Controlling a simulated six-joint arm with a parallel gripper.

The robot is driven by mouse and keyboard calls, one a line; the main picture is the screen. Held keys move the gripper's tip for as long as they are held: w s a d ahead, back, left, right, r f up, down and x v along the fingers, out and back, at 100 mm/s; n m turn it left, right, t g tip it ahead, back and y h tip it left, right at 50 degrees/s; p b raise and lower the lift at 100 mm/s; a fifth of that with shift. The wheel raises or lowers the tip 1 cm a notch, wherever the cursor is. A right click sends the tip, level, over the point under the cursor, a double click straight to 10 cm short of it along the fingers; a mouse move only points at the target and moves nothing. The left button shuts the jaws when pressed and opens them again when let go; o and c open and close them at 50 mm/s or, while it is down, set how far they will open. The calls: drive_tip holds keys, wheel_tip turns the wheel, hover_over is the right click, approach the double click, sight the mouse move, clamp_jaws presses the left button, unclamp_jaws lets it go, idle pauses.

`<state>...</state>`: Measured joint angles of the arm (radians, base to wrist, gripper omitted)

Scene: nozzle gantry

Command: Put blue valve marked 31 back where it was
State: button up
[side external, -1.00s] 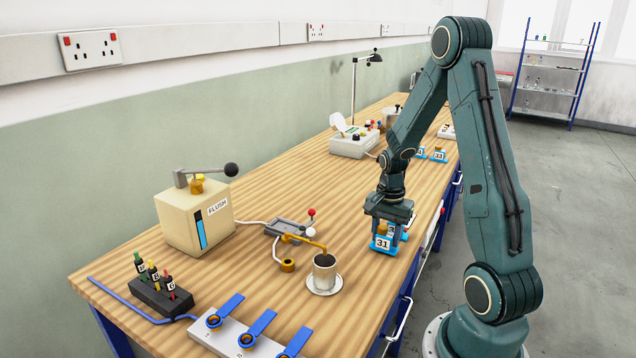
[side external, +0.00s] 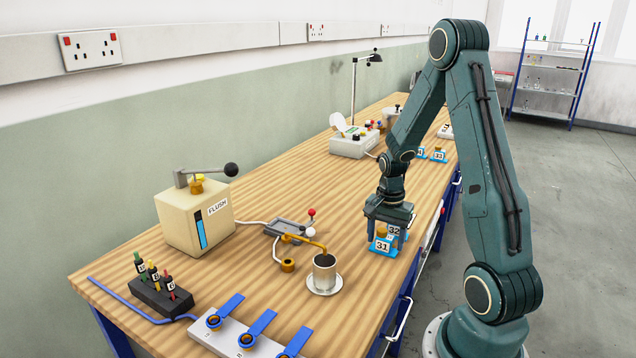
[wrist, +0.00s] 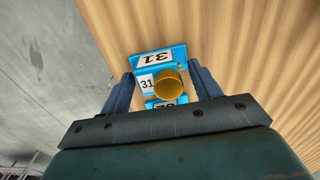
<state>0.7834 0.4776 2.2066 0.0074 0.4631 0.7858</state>
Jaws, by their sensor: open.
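The blue valve marked 31 (wrist: 147,81), with a round brass top, sits between the spread fingers of my gripper (wrist: 161,72) in the wrist view. My gripper (side external: 387,232) is open, low over the right part of the bench. I cannot tell whether the valve is fully seated.
A cup on a saucer (side external: 324,274) stands left of the holders, beside a brass spout. A holder marked 33 (side external: 439,155) and another blue one are farther back. The FLUSH box (side external: 194,216) is at left. Bare wood lies between the holders and the far ones.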

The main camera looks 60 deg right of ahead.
sight(384, 231)
drive_tip(key=shift+r, duration=0.15)
wheel_tip(384, 231, up, 12)
idle(0.7)
idle(0.4)
drive_tip(key=a+r+n+t+h, duration=0.1)
drive_tip(key=a+r+n, duration=0.3)
drive_tip(key=a, duration=0.3)
drive_tip(key=a+r+n+t, duration=0.2)
drive_tip(key=a+r+n, duration=0.25)
drive_tip(key=a, duration=0.25)
drive_tip(key=s+a+r+n+t+y, duration=0.1)
drive_tip(key=s+a+r+n+t, duration=0.1)
drive_tip(key=s+a+n, duration=0.5)
drive_tip(key=shift+s+a+r+n+t, duration=0.2)
drive_tip(key=shift+a+r+n+t, duration=0.3)
drive_tip(key=shift+a+n, duration=1.25)
drive_tip(key=shift+a+r+m, duration=0.1)
drive_tip(key=shift+a+m, duration=0.35)
drive_tip(key=shift+m, duration=0.05)
